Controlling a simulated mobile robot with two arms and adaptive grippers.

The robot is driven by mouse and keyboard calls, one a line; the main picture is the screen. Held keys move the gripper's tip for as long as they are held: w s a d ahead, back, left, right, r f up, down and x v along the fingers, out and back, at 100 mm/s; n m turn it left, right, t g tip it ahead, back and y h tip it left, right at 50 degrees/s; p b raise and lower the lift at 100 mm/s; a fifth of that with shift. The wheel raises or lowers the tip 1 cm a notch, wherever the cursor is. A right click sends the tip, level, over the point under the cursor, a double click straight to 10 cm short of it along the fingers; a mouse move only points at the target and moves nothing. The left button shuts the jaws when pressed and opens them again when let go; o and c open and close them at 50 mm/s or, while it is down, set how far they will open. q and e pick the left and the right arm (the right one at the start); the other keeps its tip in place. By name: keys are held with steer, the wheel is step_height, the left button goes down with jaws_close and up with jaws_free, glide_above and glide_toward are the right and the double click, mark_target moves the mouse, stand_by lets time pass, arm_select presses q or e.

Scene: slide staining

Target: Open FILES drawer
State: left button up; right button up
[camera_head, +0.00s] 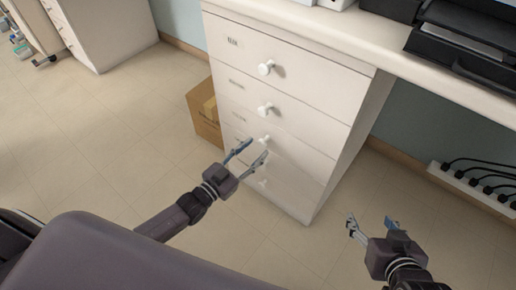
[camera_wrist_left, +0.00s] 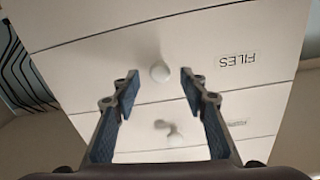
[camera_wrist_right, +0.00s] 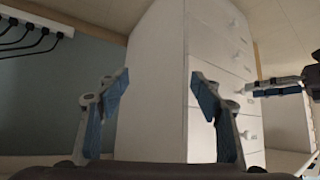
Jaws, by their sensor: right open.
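The FILES drawer (camera_wrist_left: 110,60) fills much of the left wrist view, its label (camera_wrist_left: 238,60) upside down. Its round white knob (camera_wrist_left: 160,72) shows between and beyond the fingertips of my left gripper (camera_wrist_left: 158,84), which is open and empty. In the head view my left gripper (camera_head: 257,147) is in front of the lower drawers of the white cabinet (camera_head: 345,150), near a knob (camera_head: 264,138). Drawer labels are too small to read there. The drawers look shut. My right gripper (camera_head: 369,220) is open and empty, right of the cabinet over the floor.
A cardboard box (camera_head: 205,118) stands against the cabinet's left side. A counter (camera_head: 360,42) with black trays (camera_head: 465,50) runs above. A power strip (camera_head: 470,187) with black cables is at the right wall. The floor before the drawers is clear.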

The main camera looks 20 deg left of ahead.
arm_select(q)
steer(key=shift+x, duration=1.1)
arm_select(e)
steer(key=shift+w+a+r+t, duration=0.25)
steer(key=shift+w+r+t, duration=0.15)
steer(key=shift+w+r, duration=0.15)
steer(key=shift+w+a+r+t, duration=0.2)
steer(key=shift+w+r+t, duration=0.2)
steer(key=shift+w+r, duration=0.15)
arm_select(q)
jaws_close()
